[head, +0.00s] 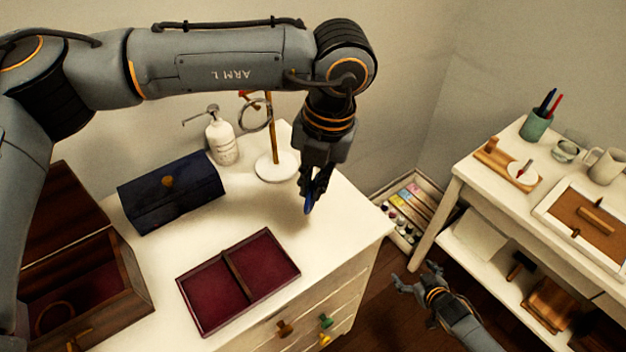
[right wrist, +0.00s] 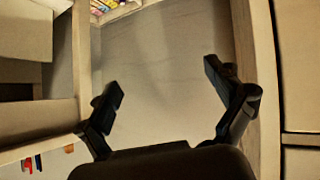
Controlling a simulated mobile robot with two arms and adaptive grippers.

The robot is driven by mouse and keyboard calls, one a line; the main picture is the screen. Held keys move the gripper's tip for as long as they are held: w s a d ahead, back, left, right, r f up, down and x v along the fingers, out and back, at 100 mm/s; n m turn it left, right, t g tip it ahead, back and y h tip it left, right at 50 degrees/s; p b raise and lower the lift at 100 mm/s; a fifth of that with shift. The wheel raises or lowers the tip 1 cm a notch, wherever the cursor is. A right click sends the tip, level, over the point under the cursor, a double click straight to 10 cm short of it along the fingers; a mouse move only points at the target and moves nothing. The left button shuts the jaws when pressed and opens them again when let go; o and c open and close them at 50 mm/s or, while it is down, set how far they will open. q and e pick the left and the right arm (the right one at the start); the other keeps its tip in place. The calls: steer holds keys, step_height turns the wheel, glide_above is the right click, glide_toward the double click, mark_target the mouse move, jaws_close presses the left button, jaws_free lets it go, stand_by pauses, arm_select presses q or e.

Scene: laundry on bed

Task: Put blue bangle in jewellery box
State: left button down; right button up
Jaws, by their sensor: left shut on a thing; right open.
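My left gripper (head: 310,200) is shut on the blue bangle (head: 308,208), held above the right part of the white dresser top; the bangle shows only as a small dark-blue edge at the fingertips. The open wooden jewellery box (head: 133,290) stands at the front left, its lid raised and its inside lined dark red. A brown ring (head: 55,317) lies in it. My left arm crosses in front of part of the box. My right gripper (head: 420,278) is open and empty, low between dresser and side table; its fingers also show apart in the right wrist view (right wrist: 170,92).
A two-compartment red-lined tray (head: 240,306), a closed dark-blue box (head: 172,192), a pump bottle (head: 221,140) and a stand (head: 276,166) with a grey ring hanging are on the dresser (head: 350,232). A side table (head: 500,170) bears cups and trays at right.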

steer(key=s+a+f+m+g+h, duration=0.1)
steer(key=s+f+g, duration=0.4)
steer(key=s+f, duration=1.2)
steer(key=s+a+f+g, duration=0.2)
steer(key=s+a, duration=0.1)
steer(key=s, duration=0.9)
steer(key=s+a+f+g, duration=0.2)
steer(key=s+a+f, duration=0.1)
steer(key=s, duration=0.8)
steer(key=shift+s+m, duration=0.3)
steer(key=shift+s, duration=0.05)
